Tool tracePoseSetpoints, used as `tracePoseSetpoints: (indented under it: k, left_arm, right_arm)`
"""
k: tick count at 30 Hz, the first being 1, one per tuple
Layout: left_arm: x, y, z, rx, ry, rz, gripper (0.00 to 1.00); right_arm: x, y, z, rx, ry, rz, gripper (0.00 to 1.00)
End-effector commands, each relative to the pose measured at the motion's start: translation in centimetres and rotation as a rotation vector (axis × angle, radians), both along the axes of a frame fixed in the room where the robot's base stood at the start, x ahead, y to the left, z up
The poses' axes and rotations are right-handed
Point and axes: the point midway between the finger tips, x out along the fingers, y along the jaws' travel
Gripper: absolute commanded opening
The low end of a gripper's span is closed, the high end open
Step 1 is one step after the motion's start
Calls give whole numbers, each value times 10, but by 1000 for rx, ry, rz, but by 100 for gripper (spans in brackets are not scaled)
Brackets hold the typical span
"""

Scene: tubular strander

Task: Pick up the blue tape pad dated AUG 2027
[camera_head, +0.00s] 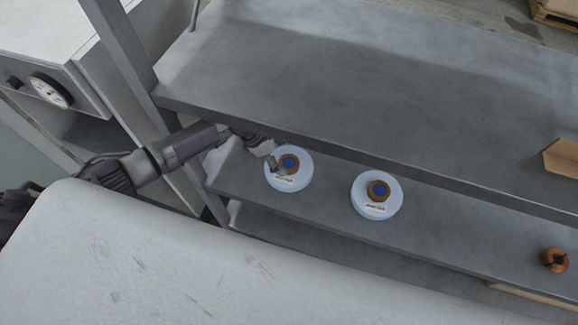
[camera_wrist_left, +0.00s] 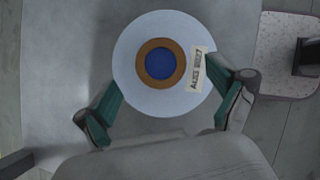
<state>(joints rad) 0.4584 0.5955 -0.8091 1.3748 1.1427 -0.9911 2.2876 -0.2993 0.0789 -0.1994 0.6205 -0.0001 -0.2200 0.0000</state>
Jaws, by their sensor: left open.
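Two round pale-blue tape pads, each with a brown ring and a dark blue centre, lie on the middle shelf in the head view: a left pad (camera_head: 303,178) and a right pad (camera_head: 363,204). Both carry a small white label, too small to read there.
The pads' grey shelf (camera_head: 330,185) lies under a wide upper shelf (camera_head: 370,90), whose edge runs close behind the pads. A metal post (camera_head: 125,60) stands left. A copper-coloured ring (camera_head: 555,260) lies at the right. A pale surface (camera_head: 190,270) fills the front.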

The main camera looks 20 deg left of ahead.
Motion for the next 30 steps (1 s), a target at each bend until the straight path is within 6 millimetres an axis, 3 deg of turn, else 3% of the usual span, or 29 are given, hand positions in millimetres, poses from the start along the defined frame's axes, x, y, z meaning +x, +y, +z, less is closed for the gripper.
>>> tracePoseSetpoints:
  k: [6,14,28,30]
  left_arm:
    - [5,-14,-26,-1,2,-1,95]
    - [6,-16,-29,0,0,-1,95]
    - [5,-16,-29,0,1,-2,20]
    - [6,-16,-28,-1,0,-1,20]
  right_arm:
    - [0,0,0,1,0,0,40]
    - [0,1,0,1,0,1,40]
    - [-1,0,0,1,1,1,40]
    - [-1,0,0,1,1,1,40]
